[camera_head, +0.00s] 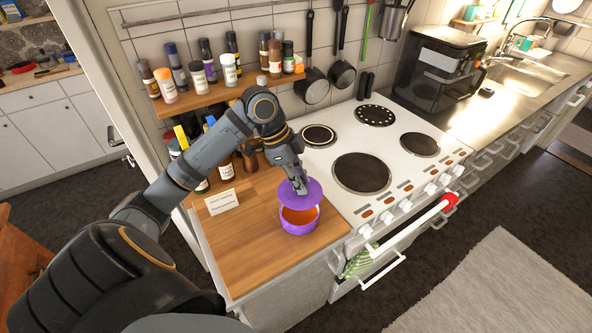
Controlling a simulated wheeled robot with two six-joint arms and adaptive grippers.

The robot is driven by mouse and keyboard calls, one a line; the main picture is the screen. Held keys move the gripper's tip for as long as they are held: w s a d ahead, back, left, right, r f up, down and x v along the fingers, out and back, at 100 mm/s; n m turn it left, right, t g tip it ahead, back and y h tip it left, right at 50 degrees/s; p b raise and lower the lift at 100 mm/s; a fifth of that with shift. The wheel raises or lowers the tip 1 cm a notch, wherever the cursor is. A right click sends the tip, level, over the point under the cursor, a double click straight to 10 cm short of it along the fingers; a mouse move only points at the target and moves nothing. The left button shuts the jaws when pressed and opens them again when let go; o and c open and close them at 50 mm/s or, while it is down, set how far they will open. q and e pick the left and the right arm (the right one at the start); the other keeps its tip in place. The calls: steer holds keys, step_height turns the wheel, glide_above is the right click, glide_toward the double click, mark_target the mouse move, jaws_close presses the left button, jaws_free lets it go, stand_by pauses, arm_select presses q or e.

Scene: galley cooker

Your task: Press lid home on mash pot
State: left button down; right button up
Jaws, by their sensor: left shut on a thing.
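The mash pot (299,228) is a small purple pot with orange contents. It stands on the wooden counter just left of the cooker. The purple lid (301,194) is over the back part of the pot, and the orange contents show in front of it. My left gripper (299,188) is shut on the lid from above. The fingertips are small in the picture, and I cannot tell whether the lid touches the rim. My right gripper is not in view.
The white cooker (408,185) with dark hotplates stands to the right. A small sign (223,202) lies on the wooden counter (245,255), whose front is clear. Jars and bottles stand behind, some on a shelf (215,95). Pans (342,75) hang on the wall.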

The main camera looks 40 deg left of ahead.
arm_select(q)
steer(key=shift+w+f, duration=0.15)
steer(key=shift+f, duration=0.1)
steer(key=shift+a+f+b, duration=0.1)
steer(key=shift+f+b, duration=0.45)
steer(key=shift+b, duration=0.3)
step_height(320, 180, down, 3)
steer(key=b, duration=0.4)
steer(key=shift+f, duration=0.95)
steer(key=shift+r+p, duration=0.1)
steer(key=shift+p, duration=0.65)
steer(key=shift+f+p, duration=0.2)
steer(key=shift+p, duration=0.1)
steer(key=shift+p, duration=0.35)
stand_by(0.5)
